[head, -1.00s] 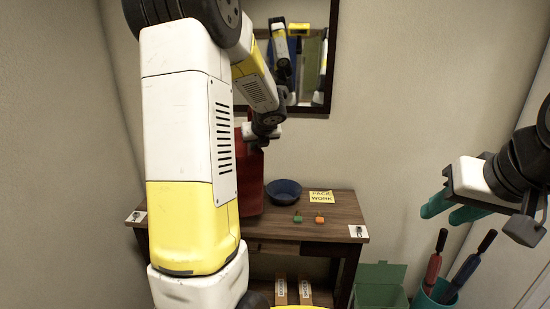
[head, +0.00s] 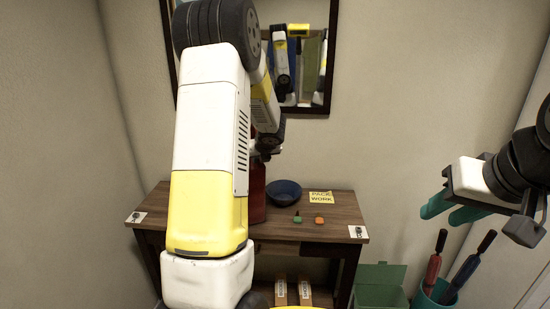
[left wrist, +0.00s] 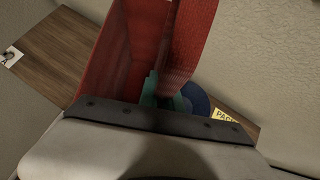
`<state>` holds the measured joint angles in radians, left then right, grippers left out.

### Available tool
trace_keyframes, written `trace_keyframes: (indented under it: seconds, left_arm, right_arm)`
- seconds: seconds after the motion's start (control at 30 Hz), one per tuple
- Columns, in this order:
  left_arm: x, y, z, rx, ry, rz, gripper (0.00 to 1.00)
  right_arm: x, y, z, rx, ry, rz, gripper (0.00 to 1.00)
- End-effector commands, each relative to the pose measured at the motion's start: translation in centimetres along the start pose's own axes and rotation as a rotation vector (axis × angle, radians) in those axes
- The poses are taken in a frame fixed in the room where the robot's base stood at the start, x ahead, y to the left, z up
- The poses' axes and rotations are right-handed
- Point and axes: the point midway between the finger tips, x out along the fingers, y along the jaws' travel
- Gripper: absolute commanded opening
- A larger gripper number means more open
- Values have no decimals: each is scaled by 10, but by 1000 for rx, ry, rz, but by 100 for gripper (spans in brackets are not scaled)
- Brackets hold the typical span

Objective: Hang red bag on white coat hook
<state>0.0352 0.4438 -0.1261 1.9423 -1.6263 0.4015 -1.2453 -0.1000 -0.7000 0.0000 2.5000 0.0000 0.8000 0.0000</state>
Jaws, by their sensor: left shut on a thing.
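The red bag (head: 257,197) is mostly hidden behind my left arm in the head view, above or at the left part of the wooden table. In the left wrist view, the bag's red side (left wrist: 108,62) and its wide strap (left wrist: 193,42) fill the upper middle. My left gripper (left wrist: 166,93) is shut on the bag, with its teal fingers at the strap. In the head view the left gripper (head: 267,152) is largely covered by the arm. My right gripper (head: 454,208) is empty at the right, its teal fingers apart. No white coat hook can be made out.
The wooden table (head: 335,211) holds a dark blue bowl (head: 283,192), a yellow note (head: 321,198) and small green and orange items. A framed mirror (head: 334,50) hangs behind. A green box (head: 380,288) and a teal holder (head: 436,294) stand at lower right.

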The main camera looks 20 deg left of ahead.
Motion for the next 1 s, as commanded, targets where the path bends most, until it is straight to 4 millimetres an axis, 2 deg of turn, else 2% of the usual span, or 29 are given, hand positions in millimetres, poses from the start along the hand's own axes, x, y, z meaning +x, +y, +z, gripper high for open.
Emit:
trace_keyframes:
  seconds: [0.17,0.2,0.3,0.67,0.83,1.0]
  left_arm:
    - [1,0,-1,1,0,0,0]
    - [2,0,-2,1,0,0,13]
    - [2,0,-2,0,0,0,30]
    - [0,0,0,-1,-1,0,30]
    - [-23,-1,2,-2,-3,-2,30]
    - [-61,-1,2,-1,-4,-3,30]
  right_arm:
    - [0,0,0,0,0,0,36]
    - [0,0,0,0,0,0,36]
    - [0,0,0,0,0,0,36]
    - [0,0,0,0,0,0,36]
    - [0,0,0,0,0,0,36]
    - [0,0,0,0,0,0,36]
